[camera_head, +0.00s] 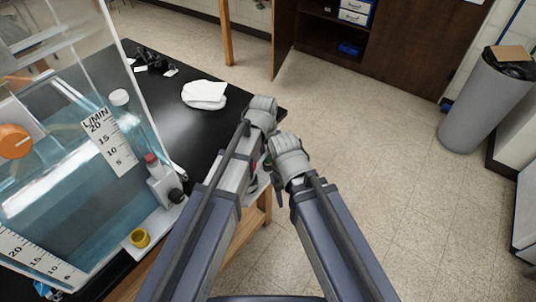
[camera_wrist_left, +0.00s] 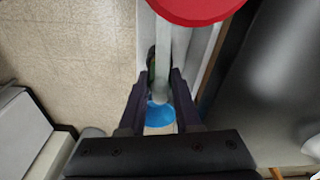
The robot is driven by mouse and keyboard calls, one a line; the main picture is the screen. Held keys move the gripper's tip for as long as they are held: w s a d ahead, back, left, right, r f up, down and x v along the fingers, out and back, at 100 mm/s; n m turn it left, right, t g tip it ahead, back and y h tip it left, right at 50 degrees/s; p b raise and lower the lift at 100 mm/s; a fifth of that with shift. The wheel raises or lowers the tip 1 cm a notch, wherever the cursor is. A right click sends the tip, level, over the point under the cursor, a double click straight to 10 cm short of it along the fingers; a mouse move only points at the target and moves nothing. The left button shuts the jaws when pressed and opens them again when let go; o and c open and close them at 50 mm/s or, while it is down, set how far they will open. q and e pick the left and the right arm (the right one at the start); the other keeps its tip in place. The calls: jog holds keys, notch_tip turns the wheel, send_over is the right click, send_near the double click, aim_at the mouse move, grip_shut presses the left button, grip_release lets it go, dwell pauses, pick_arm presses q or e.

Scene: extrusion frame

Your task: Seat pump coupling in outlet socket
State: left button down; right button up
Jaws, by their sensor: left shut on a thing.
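My left gripper (camera_head: 258,176) is beyond the table's right edge, mostly hidden by my arms in the head view. In the left wrist view its dark fingers (camera_wrist_left: 159,102) are shut on a pale grey tubular piece (camera_wrist_left: 162,70). A red disc (camera_wrist_left: 197,8) shows at the top and a blue round part (camera_wrist_left: 158,115) between the fingers. I cannot tell whether the held piece is the pump coupling. A grey fitting with a black end (camera_head: 165,187) stands beside the tank; I cannot tell whether it is the outlet socket. My right gripper's jaws are hidden.
A clear water tank (camera_head: 75,190) with flow scales and an orange knob (camera_head: 14,141) fills the left. A yellow ring (camera_head: 139,238) sits on a white base. A white cloth (camera_head: 204,93) lies on the black table (camera_head: 180,65). Open floor (camera_head: 370,140) lies to the right.

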aim_at(268, 153)
pick_arm(q)
notch_tip(268, 153, up, 10)
jog(key=p, duration=0.9)
jog(key=shift+f, duration=0.25)
jog(key=shift+s+f, duration=0.1)
